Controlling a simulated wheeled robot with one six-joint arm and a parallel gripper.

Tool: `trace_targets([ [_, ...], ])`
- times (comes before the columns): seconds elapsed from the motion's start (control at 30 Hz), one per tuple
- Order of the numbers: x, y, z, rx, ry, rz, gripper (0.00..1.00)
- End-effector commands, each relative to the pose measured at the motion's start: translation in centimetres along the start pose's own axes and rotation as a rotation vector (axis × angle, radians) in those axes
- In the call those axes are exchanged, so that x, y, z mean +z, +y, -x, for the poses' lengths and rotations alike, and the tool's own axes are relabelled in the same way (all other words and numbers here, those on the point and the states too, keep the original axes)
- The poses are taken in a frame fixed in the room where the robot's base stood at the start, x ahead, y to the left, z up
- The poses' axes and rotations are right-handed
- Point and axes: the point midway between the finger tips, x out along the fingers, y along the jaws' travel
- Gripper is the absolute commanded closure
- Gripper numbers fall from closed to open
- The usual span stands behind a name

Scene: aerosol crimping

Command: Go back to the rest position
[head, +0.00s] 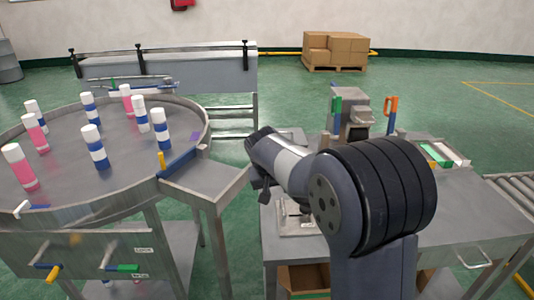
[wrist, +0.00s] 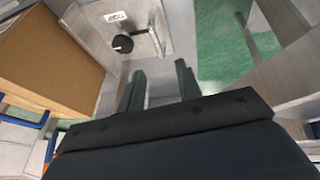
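My gripper (wrist: 160,82) shows in the wrist view with its two dark fingers apart and nothing visible between them. In the head view my arm reaches over the left part of the grey workbench (head: 456,215), and the gripper is mostly hidden behind my own arm links. In the wrist view a metal plate with a black round knob (wrist: 123,44) and a small label lies beyond the fingertips, apart from them.
A round metal table (head: 62,165) with several pink or blue banded cans stands at the left. A crimping machine (head: 350,108) stands at the bench's back. A green-and-white box (head: 443,155) lies at the bench's right. A roller conveyor (head: 513,190) is at far right.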

Motion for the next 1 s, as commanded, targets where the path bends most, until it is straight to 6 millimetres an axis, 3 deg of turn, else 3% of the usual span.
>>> trace_targets([
  [0.4,0.1,0.2,-7.3,0.003,-0.006,-0.002,0.67],
  [0.6,0.1,0.2,-9.9,0.002,-0.003,-0.002,0.67],
  [1.0,0.1,0.9,-10.5,0.002,-0.002,-0.001,0.67],
])
